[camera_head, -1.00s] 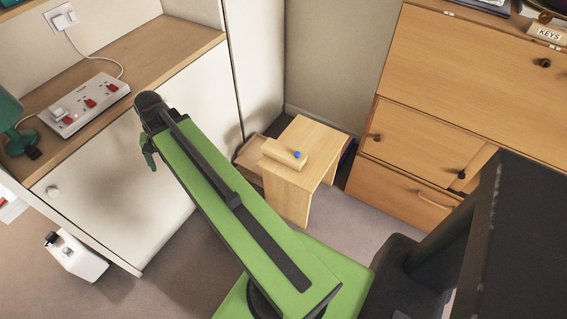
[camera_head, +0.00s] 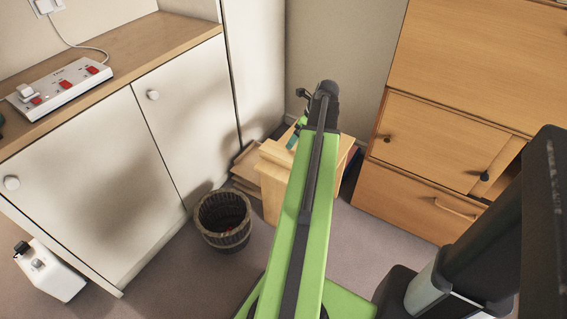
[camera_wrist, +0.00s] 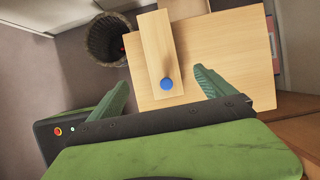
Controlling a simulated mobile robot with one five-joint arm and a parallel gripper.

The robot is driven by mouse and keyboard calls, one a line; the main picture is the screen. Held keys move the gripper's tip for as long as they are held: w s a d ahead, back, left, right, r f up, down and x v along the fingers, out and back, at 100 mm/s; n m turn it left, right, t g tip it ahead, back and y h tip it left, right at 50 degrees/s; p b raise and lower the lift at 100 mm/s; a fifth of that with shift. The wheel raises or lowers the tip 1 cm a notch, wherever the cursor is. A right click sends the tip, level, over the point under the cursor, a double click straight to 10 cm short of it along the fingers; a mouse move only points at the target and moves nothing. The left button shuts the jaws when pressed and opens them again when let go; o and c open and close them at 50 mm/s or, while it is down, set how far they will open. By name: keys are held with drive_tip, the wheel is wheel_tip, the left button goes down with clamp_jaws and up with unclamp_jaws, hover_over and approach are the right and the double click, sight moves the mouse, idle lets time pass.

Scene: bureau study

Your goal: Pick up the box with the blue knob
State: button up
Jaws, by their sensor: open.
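The box is a long pale wooden block (camera_wrist: 156,48) with a round blue knob (camera_wrist: 167,84) near its close end. It lies on a small wooden stool or side table (camera_wrist: 228,58). In the wrist view my gripper (camera_wrist: 164,88) is open, one green finger on each side of the box's knob end, with the left finger farther away. I cannot tell the height gap. In the head view my arm hides most of the box, and my gripper (camera_head: 296,130) shows partly over the small table (camera_head: 270,187).
A dark wicker bin (camera_head: 223,220) stands on the floor left of the small table. White cupboards (camera_head: 95,165) line the left, and a wooden bureau (camera_head: 455,110) stands at the right. A white container (camera_head: 52,270) is at the lower left.

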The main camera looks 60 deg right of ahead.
sight(286, 153)
drive_tip(key=b+x, duration=0.9)
drive_tip(key=x, duration=0.2)
drive_tip(key=shift+s+f, duration=0.1)
drive_tip(key=b+x, duration=0.5)
drive_tip(key=shift+w+d, duration=0.2)
drive_tip(key=c, duration=1.9)
